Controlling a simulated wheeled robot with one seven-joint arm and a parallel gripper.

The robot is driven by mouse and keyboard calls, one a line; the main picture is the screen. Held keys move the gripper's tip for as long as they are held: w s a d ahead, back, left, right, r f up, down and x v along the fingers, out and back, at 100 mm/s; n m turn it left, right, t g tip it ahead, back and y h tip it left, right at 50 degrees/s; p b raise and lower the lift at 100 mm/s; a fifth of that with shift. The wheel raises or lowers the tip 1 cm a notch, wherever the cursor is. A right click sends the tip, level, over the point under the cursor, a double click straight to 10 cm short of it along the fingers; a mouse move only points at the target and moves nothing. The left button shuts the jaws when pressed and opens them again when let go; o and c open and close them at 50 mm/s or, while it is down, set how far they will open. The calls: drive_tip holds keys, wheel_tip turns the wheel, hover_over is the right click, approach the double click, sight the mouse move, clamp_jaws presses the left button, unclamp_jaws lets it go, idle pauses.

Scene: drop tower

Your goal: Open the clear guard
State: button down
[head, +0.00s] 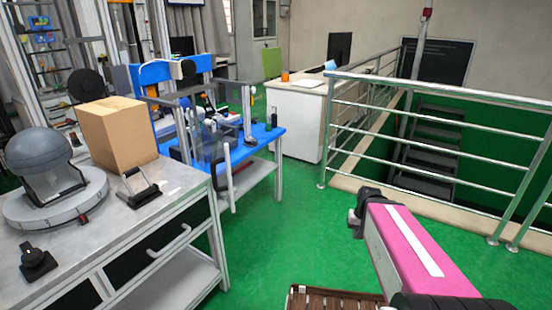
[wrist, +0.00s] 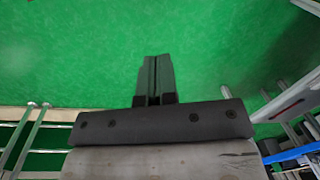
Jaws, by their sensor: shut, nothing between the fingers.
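The clear guard (head: 208,140) is a see-through panel at the front of the blue-topped bench, left of centre in the head view. A pale upright bar (head: 228,175), which looks like its handle, stands at its near right side. The guard looks closed, but its edges are hard to make out. My gripper (wrist: 154,62) is shut and empty in the wrist view, pointing over bare green floor and touching nothing. In the head view my pink arm is at the lower right, well apart from the guard; the fingertips cannot be made out there.
The blue bench (head: 265,137) carries several small devices. A metal workbench (head: 75,245) at the left front holds a cardboard box (head: 117,132) and a grey dome (head: 38,150). Metal railings (head: 440,134) guard a stairwell on the right. Green floor (head: 275,230) between is clear.

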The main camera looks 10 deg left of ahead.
drive_tip(key=w+a+r+g+y, duration=0.1)
drive_tip(key=w+a+r+y, duration=0.35)
drive_tip(key=a, duration=0.25)
drive_tip(key=w+a+r+g+y, duration=0.1)
drive_tip(key=w+a+r+y, duration=0.35)
drive_tip(key=w+a, duration=0.2)
drive_tip(key=w+a+r+n+g+y, duration=0.2)
drive_tip(key=w+a+r+y, duration=0.15)
drive_tip(key=r, duration=0.45)
drive_tip(key=w+a+r+n+g+y, duration=0.2)
drive_tip(key=a+r+y, duration=0.15)
drive_tip(key=r, duration=0.45)
drive_tip(key=s+d+x, duration=0.1)
drive_tip(key=s+x, duration=0.1)
drive_tip(key=x, duration=1.1)
drive_tip(key=shift+s+a, duration=0.35)
drive_tip(key=shift+s, duration=0.15)
